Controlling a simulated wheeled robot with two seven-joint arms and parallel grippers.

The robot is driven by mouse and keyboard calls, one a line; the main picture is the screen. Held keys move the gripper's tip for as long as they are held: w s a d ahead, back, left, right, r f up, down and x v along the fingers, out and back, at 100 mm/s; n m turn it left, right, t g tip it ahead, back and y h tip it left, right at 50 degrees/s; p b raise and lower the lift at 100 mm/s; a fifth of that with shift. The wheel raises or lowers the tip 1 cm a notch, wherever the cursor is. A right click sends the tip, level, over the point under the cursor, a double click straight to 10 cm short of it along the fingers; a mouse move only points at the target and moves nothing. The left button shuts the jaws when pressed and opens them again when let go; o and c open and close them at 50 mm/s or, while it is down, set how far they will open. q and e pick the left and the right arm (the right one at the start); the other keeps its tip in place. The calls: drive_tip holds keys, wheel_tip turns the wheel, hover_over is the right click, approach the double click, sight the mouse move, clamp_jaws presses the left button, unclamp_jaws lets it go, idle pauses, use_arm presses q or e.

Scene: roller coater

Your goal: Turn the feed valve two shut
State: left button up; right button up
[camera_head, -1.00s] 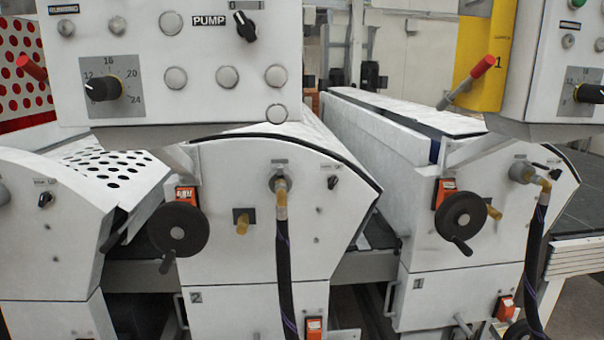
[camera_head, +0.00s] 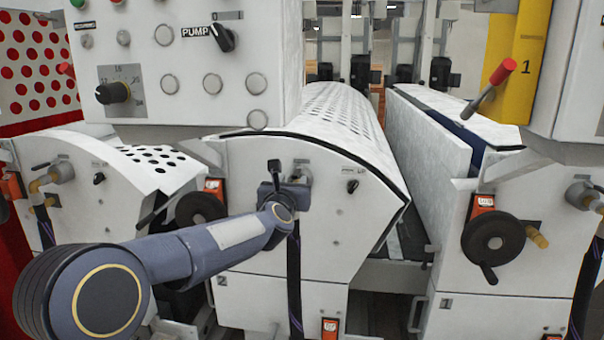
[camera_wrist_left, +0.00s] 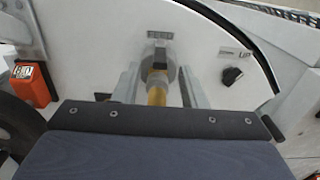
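Feed valve two (camera_wrist_left: 157,95) is on the white front panel of unit 2. In the left wrist view its yellow handle hangs down below a grey round fitting. My left gripper (camera_wrist_left: 158,82) is open, with one finger on each side of the handle and gaps between; I cannot tell whether either finger touches it. In the head view my left gripper (camera_head: 286,185) is in front of the valve and hides most of it. My right gripper is not in view.
A black handwheel (camera_head: 202,210) is left of the valve, partly behind my left arm. A dark hose (camera_head: 294,280) hangs below the valve. A control box (camera_head: 190,65) overhangs above. A black knob (camera_wrist_left: 232,75) is right of the valve.

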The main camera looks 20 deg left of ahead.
sight(295, 177)
use_arm(q)
drive_tip(key=shift+p+x, duration=0.7)
drive_tip(key=shift+x, duration=1.6)
drive_tip(key=shift+c, duration=0.5)
clamp_jaws()
